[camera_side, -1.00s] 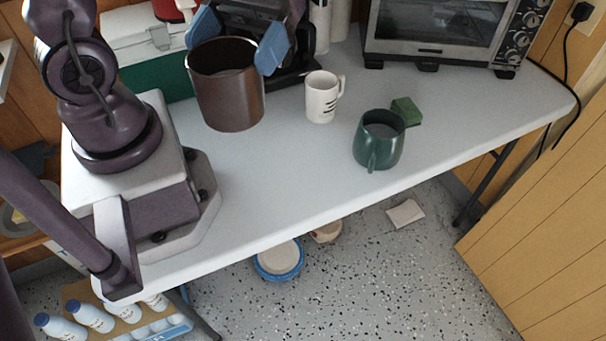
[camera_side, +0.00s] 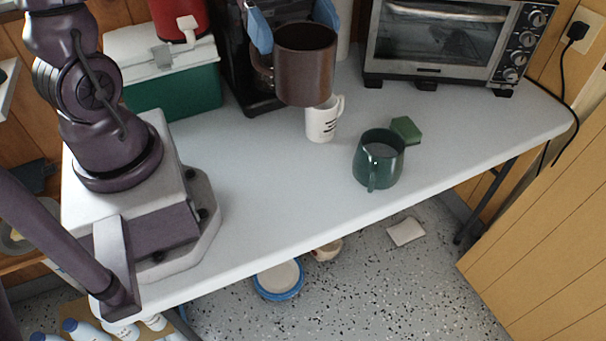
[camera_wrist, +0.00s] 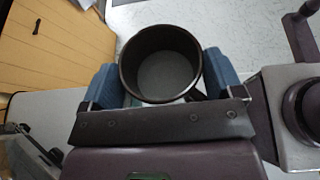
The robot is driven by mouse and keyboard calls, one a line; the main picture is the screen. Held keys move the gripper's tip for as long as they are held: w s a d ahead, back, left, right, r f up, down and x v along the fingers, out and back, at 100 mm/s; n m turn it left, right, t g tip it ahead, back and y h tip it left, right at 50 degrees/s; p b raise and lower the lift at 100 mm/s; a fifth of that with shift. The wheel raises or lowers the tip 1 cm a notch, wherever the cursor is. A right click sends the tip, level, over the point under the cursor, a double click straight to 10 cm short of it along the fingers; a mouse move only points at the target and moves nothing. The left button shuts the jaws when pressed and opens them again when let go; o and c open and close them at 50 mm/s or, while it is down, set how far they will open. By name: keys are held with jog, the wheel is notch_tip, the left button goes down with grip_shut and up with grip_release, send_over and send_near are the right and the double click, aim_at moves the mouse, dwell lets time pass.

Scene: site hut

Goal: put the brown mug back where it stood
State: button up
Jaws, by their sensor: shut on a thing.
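The brown mug (camera_side: 306,72) is held up in the air in the side view, upright, in front of the coffee machine and partly over the white mug. My gripper (camera_side: 293,20) has its blue fingers on either side of the mug near its rim. In the wrist view the mug (camera_wrist: 160,78) shows its open top between the blue fingers of my gripper (camera_wrist: 163,82). The mug looks empty. Its handle is only partly visible in the wrist view, near the lower right of the rim.
A white mug (camera_side: 320,124) stands on the table (camera_side: 260,185), partly hidden behind the brown mug. A green mug (camera_side: 378,160) stands to its right, beside a green sponge (camera_side: 406,130). A toaster oven (camera_side: 440,45) and a cooler (camera_side: 170,85) stand behind. The table's front middle is clear.

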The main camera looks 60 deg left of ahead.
notch_tip(320, 180, down, 24)
jog(key=shift+f, duration=0.1)
dwell(0.7)
jog(key=o, duration=1.5)
jog(key=shift+f, duration=0.15)
jog(key=shift+c, duration=0.2)
jog(key=shift+r, duration=0.2)
jog(key=v, duration=0.2)
jog(key=shift+a, duration=0.35)
jog(key=s+r+m+y, duration=0.1)
jog(key=r+m+y, duration=0.1)
jog(key=r, duration=0.4)
jog(key=s+r+m+g+y, duration=0.1)
jog(key=r+m+y, duration=0.2)
jog(key=r+m, duration=0.2)
jog(key=s+r+m+y, duration=0.1)
jog(key=r+m+y, duration=0.2)
jog(key=r, duration=0.3)
jog(key=shift+s+d+r+m, duration=0.2)
jog(key=shift+s+r+m, duration=0.15)
jog(key=shift+m, duration=0.05)
jog(key=s+r+m+t+y, duration=0.2)
jog(key=r+m+t, duration=0.1)
jog(key=r, duration=0.2)
jog(key=s+a+r+m+t+y, duration=0.1)
jog(key=r+m+t+y, duration=0.2)
jog(key=r+m, duration=0.1)
jog(key=shift+s+a+r+m, duration=0.3)
jog(key=shift+s+r, duration=0.05)
jog(key=shift+r, duration=0.2)
